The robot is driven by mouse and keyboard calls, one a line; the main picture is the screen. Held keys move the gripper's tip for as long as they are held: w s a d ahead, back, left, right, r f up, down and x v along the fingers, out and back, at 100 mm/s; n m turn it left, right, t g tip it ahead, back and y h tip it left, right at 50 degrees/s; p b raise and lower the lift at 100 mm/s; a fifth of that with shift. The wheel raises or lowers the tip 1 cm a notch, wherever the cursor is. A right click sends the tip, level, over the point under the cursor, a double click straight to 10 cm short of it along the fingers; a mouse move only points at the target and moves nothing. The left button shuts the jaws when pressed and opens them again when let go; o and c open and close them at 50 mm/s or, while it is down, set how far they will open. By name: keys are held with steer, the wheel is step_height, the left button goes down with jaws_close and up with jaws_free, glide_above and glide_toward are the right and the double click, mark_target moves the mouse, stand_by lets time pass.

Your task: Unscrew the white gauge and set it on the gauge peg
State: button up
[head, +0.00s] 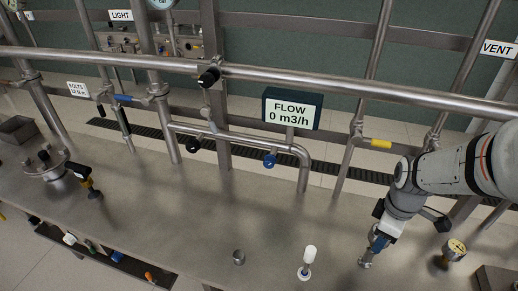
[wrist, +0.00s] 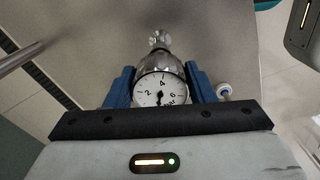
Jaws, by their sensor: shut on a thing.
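The white gauge (wrist: 160,90) has a round white dial and a steel body, and sits between the two blue fingers of my gripper (wrist: 160,76) in the wrist view. My gripper is shut on it. In the head view my gripper (head: 378,243) points down low over the right part of the steel table, with a small metal fitting (head: 365,262) just below the fingers. I cannot tell whether the gauge is still joined to that fitting. A white-topped post (head: 308,256) stands on the table to the left. I cannot tell which post is the gauge peg.
A yellow-faced gauge (head: 456,247) stands right of my gripper. A short metal cylinder (head: 239,257) stands left of the white-topped post. Pipes run behind, with a FLOW display (head: 291,109) and a yellow-handled valve (head: 380,143). The table (head: 210,215) is clear in the middle.

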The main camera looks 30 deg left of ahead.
steer(key=o, duration=1.2)
steer(key=shift+o, duration=0.2)
step_height(320, 180, up, 4)
steer(key=p, duration=0.2)
steer(key=shift+f+p, duration=0.2)
steer(key=shift+p, duration=0.2)
steer(key=shift+f, duration=0.1)
